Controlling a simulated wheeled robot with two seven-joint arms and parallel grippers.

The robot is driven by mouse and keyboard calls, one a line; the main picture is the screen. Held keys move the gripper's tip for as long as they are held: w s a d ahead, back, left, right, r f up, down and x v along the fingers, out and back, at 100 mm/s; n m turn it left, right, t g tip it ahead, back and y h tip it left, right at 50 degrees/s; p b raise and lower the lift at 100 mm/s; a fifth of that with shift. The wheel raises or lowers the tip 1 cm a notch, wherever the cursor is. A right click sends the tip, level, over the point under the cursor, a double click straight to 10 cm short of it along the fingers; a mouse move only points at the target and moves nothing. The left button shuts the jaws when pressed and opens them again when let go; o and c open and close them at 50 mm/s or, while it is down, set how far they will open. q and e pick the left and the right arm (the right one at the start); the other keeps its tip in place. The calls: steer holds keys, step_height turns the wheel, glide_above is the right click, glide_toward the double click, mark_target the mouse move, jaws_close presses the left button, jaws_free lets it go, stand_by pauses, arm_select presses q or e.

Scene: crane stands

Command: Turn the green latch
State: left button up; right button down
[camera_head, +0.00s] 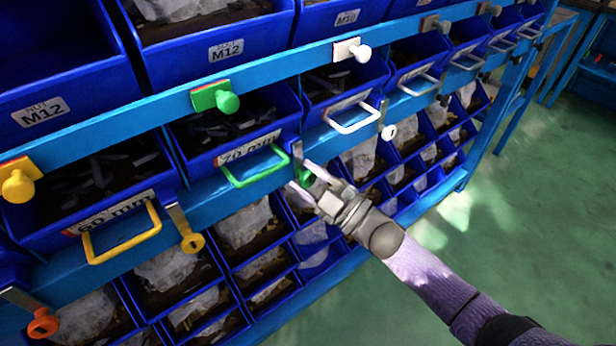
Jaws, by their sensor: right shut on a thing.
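The green latch (298,153) is a metal strap with a green knob on the blue rail, just right of the green handle (258,167) of the 70 mm bin. The strap points up, tilted slightly. My right gripper (304,177) reaches in from the lower right and is shut on the latch's green knob, with a finger on either side. The fingers partly hide the knob. My left gripper is not in view.
A separate green knob (227,102) sits on the upper rail. A yellow latch (190,241), an orange latch (43,322) and a white handle (352,118) are nearby. Blue bins fill the rack above and below. The green floor (540,220) at the right is clear.

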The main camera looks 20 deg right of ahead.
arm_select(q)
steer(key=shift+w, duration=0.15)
arm_select(e)
steer(key=shift+f, duration=0.1)
steer(key=shift+c, duration=1.1)
jaws_free()
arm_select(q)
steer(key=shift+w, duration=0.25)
arm_select(e)
steer(key=shift+s+d, duration=0.15)
arm_select(q)
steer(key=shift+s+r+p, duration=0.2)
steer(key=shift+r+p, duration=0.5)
steer(key=shift+p, duration=0.05)
arm_select(e)
steer(key=v, duration=0.9)
steer(key=shift+s+d, duration=0.15)
steer(key=shift+s, duration=0.05)
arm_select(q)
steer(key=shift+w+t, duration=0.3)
arm_select(e)
steer(key=shift+f, duration=0.1)
